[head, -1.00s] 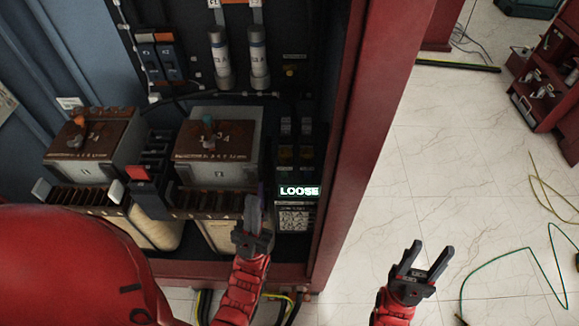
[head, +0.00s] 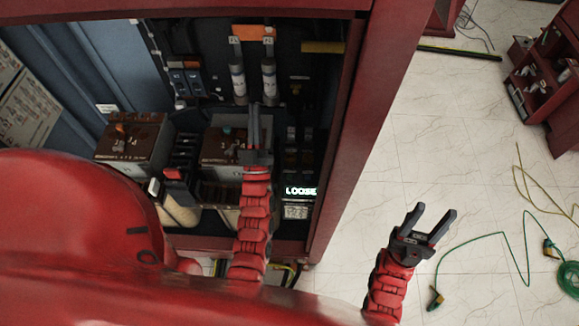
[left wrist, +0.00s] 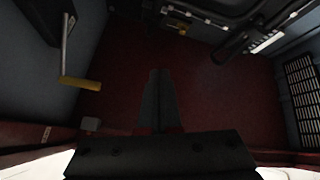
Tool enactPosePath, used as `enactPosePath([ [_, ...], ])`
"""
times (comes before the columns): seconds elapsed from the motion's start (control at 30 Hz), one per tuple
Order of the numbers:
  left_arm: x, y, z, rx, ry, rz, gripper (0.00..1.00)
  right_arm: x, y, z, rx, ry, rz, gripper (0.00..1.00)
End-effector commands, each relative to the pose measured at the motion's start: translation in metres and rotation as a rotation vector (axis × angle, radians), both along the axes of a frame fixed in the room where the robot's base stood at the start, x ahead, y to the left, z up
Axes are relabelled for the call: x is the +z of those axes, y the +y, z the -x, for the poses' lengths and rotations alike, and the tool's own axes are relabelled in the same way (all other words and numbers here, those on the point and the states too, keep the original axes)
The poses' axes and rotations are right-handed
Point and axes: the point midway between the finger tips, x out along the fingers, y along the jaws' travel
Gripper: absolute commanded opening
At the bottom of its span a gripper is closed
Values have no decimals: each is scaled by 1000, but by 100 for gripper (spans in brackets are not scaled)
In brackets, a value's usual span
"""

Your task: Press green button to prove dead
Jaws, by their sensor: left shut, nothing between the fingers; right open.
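I cannot make out a green button in either view. My left gripper (head: 254,122) is shut and empty, pointing into the red-framed cabinet. In the head view it covers part of the right brown-topped block (head: 218,146), with its tips just below the two grey cylindrical fuses (head: 269,80). Its closed fingers also show in the left wrist view (left wrist: 160,95), against a dark red surface. My right gripper (head: 434,211) is open and empty, outside the cabinet over the floor.
The cabinet's red right post (head: 352,130) stands between my two grippers. A second brown-topped block (head: 133,143) is at the left. A yellow-handled part (left wrist: 80,83) shows in the left wrist view. Green cable (head: 485,236) lies on the tiled floor at the right.

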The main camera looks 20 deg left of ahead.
Motion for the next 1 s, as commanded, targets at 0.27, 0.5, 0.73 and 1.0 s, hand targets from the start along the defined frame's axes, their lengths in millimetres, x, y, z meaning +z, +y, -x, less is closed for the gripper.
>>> enactPosePath([
  [0.27,-132,56,-73,-45,490,584,0,0,0,0,0,0,0,50],
  [0.5,-226,29,-80,-168,856,1240,0,0,0,0,0,0,0,50],
  [0.73,-236,-34,-56,-325,1120,1718,0,0,0,0,0,0,0,50],
  [1.0,-221,-63,-39,-410,1250,1904,0,0,0,0,0,0,0,50],
])
